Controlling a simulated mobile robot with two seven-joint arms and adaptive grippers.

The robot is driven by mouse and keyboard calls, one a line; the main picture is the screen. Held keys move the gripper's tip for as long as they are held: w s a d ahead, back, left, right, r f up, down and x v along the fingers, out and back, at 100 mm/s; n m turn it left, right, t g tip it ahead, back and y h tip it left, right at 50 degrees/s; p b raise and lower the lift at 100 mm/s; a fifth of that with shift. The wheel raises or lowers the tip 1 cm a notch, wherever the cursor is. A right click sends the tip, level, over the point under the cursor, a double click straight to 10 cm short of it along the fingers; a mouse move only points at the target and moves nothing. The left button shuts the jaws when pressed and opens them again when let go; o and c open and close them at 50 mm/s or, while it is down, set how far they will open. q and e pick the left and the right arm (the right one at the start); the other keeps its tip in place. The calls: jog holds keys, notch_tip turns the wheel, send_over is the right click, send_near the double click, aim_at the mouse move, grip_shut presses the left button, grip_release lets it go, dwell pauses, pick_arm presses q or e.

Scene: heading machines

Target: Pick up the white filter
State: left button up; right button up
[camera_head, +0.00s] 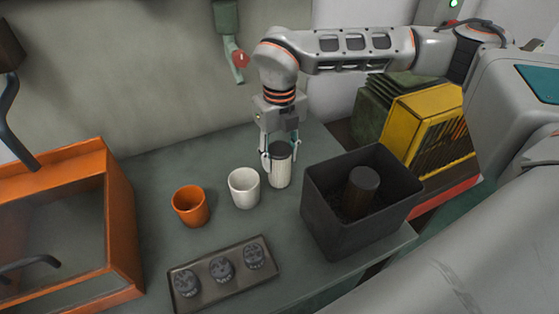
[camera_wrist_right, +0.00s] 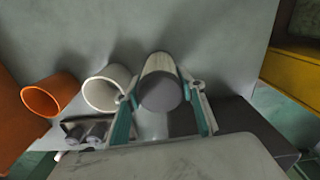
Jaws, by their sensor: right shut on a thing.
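The white filter (camera_head: 280,172) is a pale cylinder with a dark end cap, upright at the back of the grey-green worktop. My right gripper (camera_head: 279,154) reaches down from above and is shut on it, one finger on each side. In the right wrist view the filter (camera_wrist_right: 160,88) lies between the two teal-padded fingertips (camera_wrist_right: 161,105), its dark cap facing the camera. I cannot tell whether its base touches the worktop. My left gripper is not in view.
A white cup (camera_head: 243,190) and an orange cup (camera_head: 190,208) stand left of the filter. A dark square bin (camera_head: 340,222) holding a dark cylinder (camera_head: 361,190) stands close on the right. A tray (camera_head: 208,290) with several dark pieces lies in front. An orange-framed case (camera_head: 122,220) is at left.

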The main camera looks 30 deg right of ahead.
jog(key=shift+r, duration=0.15)
notch_tip(320, 180, up, 20)
dwell(0.4)
